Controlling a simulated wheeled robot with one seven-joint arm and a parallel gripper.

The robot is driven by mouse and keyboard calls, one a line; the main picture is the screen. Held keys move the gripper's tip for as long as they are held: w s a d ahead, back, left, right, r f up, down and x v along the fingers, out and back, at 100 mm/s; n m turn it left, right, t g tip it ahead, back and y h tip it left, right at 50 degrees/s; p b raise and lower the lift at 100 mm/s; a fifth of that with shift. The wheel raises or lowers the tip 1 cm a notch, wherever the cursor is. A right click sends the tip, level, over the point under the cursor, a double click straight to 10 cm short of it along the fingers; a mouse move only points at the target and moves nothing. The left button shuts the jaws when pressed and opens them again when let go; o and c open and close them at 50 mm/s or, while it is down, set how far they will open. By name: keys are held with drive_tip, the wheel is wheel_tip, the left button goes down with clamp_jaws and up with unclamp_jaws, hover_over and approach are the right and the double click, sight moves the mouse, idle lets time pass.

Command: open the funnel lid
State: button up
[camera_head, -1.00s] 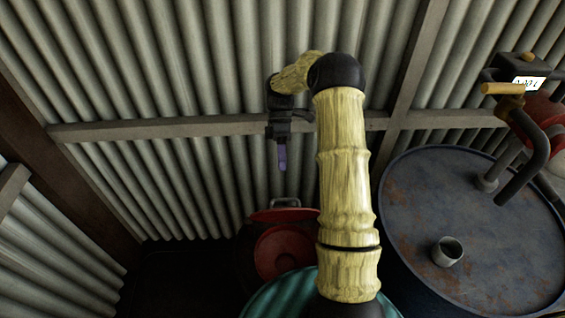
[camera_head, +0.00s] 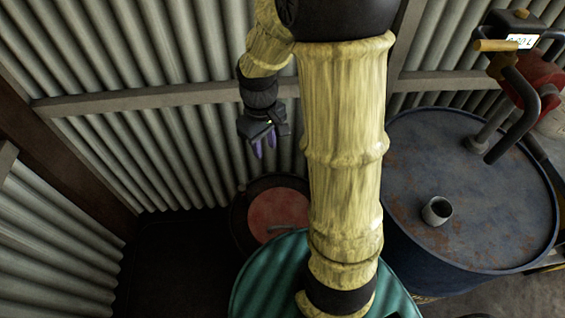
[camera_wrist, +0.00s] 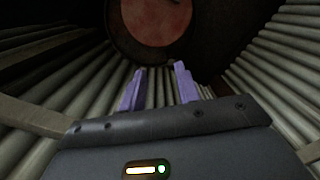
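A round red disc (camera_head: 278,210) with a dark ring around it lies low by the corrugated wall, left of my arm. A short grey bar (camera_head: 288,226) crosses its lower right. The red disc also shows at the top of the wrist view (camera_wrist: 157,18), beyond the fingers. I cannot tell which red part is the funnel lid or whether it is open. My gripper (camera_head: 264,147) is above the disc in the head view, apart from it. Its purple fingers (camera_wrist: 160,68) are spread with nothing between them. My arm hides the disc's right side.
A teal drum top (camera_head: 262,278) is in front, partly behind my arm. A rusty blue drum (camera_head: 470,205) with a metal spout (camera_head: 437,211) and a pump (camera_head: 515,95) stands right. Corrugated walls (camera_head: 170,150) close in behind and left. The floor at left is dark.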

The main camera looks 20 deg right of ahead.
drive_tip(key=s+r+m+t, duration=0.1)
drive_tip(key=s+m+t, duration=0.2)
drive_tip(key=s, duration=0.3)
drive_tip(key=shift+a+r+m, duration=0.25)
drive_tip(key=shift+a+m, duration=0.15)
drive_tip(key=shift+m, duration=0.3)
drive_tip(key=shift+s, duration=0.1)
